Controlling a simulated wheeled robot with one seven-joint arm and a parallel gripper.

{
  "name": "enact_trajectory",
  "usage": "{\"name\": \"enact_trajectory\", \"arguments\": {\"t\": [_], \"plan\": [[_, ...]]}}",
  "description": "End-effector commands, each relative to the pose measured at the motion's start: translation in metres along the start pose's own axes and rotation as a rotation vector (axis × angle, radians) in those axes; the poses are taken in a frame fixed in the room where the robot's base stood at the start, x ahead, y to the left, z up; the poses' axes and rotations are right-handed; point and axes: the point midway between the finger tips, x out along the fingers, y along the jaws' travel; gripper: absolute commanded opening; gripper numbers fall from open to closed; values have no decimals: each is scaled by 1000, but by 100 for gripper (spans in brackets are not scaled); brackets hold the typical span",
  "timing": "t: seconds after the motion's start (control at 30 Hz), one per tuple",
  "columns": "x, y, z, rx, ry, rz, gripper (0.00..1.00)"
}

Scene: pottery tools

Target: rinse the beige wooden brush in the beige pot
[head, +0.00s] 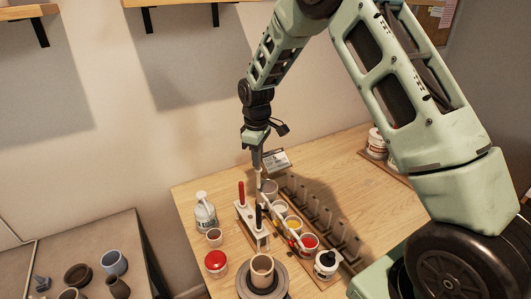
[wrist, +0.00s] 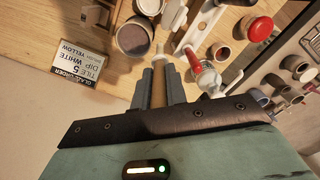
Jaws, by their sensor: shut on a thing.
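My gripper (head: 257,165) is above the far end of the table, pointing down. In the wrist view its fingers (wrist: 160,86) are shut on the beige wooden brush (wrist: 159,92), whose shaft shows between them. In the head view the brush (head: 258,181) hangs below the fingers; its tip is hard to make out. A greyish-beige pot (head: 270,187) stands just right of the brush; in the wrist view this pot (wrist: 133,38) lies just beyond the fingertips, left of the brush. Another beige pot (head: 262,270) sits on a dark round wheel at the front.
A white rack (head: 246,216) holds a red-handled and a dark-handled tool, close to the brush. Several glaze jars, including a red one (head: 309,243), stand in a row to the right. A small sign (head: 276,161) stands behind. A white bottle (head: 204,211) is at left.

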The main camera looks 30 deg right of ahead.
Motion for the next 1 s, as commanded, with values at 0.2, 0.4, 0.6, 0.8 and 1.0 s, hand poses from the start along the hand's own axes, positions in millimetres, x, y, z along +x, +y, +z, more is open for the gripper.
{"name": "enact_trajectory", "arguments": {"t": [0.2, 0.4, 0.6, 0.8, 1.0], "plan": [[-23, -68, 2, -3, 1, 1, 0], [-25, -91, 7, 5, 2, 1, 0], [-14, -92, 7, 6, 1, 1, 0], [4, -92, 7, 5, 1, 0, 0], [14, -92, 7, 5, 1, 1, 0]]}}
